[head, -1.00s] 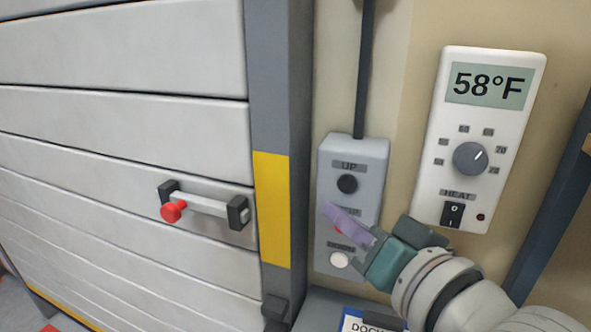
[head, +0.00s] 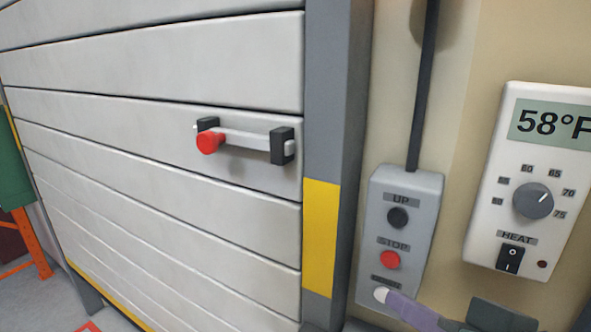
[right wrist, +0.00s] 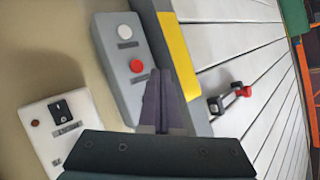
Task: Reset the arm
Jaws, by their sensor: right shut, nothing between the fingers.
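My right gripper (head: 409,309) shows at the bottom of the head view, its purple fingers shut with nothing between them. The box also has a black UP button (head: 398,217) and a red STOP button (head: 390,260). In the right wrist view the shut fingers (right wrist: 158,88) point up the picture, in front of the box's edge (right wrist: 110,75). My left gripper is in neither view.
A white roll-up door (head: 150,150) with a red-knobbed handle (head: 245,138) fills the left. A yellow-marked post (head: 320,235) stands between door and box. A thermostat (head: 533,180) reading 58°F is on the wall at right. An orange frame (head: 35,245) stands at far left.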

